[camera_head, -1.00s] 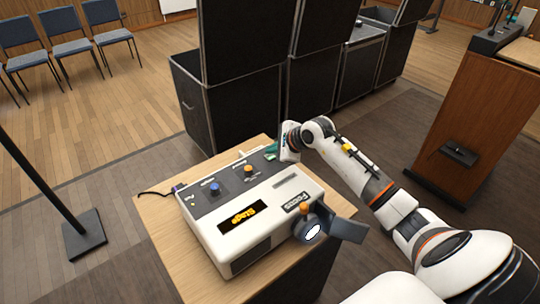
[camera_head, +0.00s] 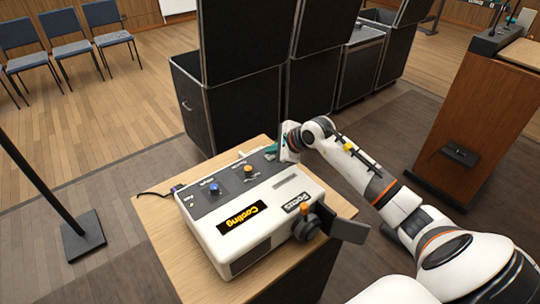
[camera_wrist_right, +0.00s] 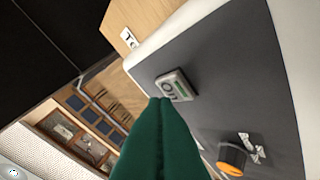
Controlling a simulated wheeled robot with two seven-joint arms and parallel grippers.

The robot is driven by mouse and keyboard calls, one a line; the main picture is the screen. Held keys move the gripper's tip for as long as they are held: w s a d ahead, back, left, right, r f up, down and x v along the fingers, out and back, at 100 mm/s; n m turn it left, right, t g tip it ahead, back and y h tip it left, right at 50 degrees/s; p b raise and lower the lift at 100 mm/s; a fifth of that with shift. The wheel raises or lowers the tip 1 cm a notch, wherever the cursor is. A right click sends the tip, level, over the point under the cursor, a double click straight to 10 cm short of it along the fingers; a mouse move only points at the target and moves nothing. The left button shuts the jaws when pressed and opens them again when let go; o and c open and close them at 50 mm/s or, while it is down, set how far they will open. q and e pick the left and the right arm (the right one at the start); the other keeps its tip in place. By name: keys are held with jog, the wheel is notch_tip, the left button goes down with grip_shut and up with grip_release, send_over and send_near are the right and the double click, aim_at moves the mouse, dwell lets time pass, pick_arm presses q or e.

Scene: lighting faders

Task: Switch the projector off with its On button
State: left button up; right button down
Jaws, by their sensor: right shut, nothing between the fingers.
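The white projector (camera_head: 275,200) sits on a wooden table, with a dark grey control strip (camera_head: 225,190) along its back. Its front display (camera_head: 242,218) reads "Cooling" in yellow on black, and its lens is dark. My right gripper (camera_head: 272,154) is over the far right end of the strip. In the right wrist view its green fingers (camera_wrist_right: 161,104) are together and empty. My left gripper is out of view.
A blue knob (camera_head: 214,187) and an orange knob (camera_head: 249,171) stand on the strip. A dark flap (camera_head: 348,230) juts out at the projector's front right. Bare wooden table (camera_head: 165,225) shows at the left. Black cases (camera_head: 225,110) stand behind, and a wooden lectern (camera_head: 480,125) at right.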

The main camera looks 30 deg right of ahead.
aim_at(273, 160)
jog(key=shift+r, duration=0.2)
jog(key=shift+r+p, duration=1.4)
jog(key=shift+r, duration=1.45)
